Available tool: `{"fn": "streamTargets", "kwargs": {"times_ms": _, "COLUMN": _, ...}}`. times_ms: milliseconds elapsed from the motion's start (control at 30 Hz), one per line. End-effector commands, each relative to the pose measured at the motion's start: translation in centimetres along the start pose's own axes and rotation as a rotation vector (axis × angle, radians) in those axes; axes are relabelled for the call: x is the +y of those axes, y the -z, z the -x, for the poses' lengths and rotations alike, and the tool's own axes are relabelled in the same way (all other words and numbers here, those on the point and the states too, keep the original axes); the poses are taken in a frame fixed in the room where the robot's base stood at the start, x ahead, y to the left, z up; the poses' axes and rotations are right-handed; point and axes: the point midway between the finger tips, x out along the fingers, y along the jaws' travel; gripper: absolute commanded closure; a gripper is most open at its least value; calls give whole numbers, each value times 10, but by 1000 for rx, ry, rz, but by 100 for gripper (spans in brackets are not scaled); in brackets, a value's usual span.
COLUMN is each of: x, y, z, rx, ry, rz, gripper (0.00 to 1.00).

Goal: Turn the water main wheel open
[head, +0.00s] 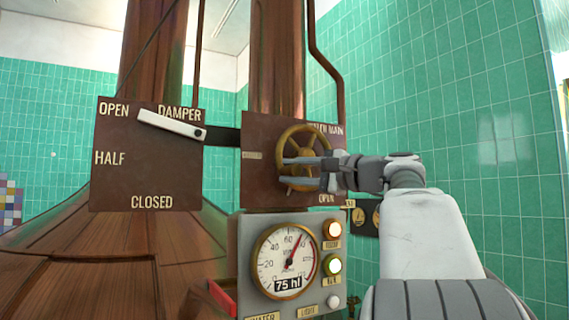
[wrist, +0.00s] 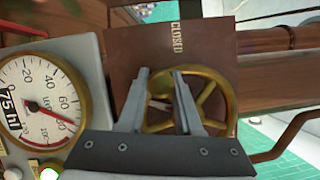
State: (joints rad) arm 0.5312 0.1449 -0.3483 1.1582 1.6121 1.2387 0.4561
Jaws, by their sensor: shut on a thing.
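The water main wheel (head: 289,140) is a brass, spoked handwheel on a brown plate (head: 260,185) lettered "WATER MAIN", partly covered, with "OPEN" at the lower right. My gripper (head: 285,168) reaches in from the right, and its fingers lie across the lower left of the wheel. In the wrist view the wheel (wrist: 228,100) stands behind the two fingers (wrist: 160,80), with "CLOSED" on the plate above it. The gripper is shut on the wheel. The exact contact between fingertips and wheel is hard to see.
A grey panel below carries a round gauge (head: 286,262) reading "75 hl" and lit buttons (head: 333,265). A damper plate (head: 145,180) with a white lever (head: 170,124) is at the left. Copper kettle pipes stand behind. A green tiled wall (head: 450,110) is at the right.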

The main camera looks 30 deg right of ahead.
Motion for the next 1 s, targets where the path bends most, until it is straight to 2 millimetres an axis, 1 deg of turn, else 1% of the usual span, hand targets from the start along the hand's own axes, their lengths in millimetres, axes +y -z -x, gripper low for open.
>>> {"fn": "streamTargets", "kwargs": {"times_ms": 100, "x": 7, "y": 7, "z": 2, "rx": 1, "ry": -48, "rz": 100, "gripper": 100}}
{"fn": "streamTargets", "kwargs": {"times_ms": 400, "x": 17, "y": 23, "z": 9, "rx": 1, "ry": -158, "rz": 363, "gripper": 100}}
{"fn": "streamTargets", "kwargs": {"times_ms": 700, "x": 22, "y": 40, "z": 16, "rx": 0, "ry": -261, "rz": 610, "gripper": 100}}
{"fn": "streamTargets", "kwargs": {"times_ms": 1000, "x": 24, "y": 52, "z": 21, "rx": -1, "ry": -332, "rz": 782, "gripper": 100}}
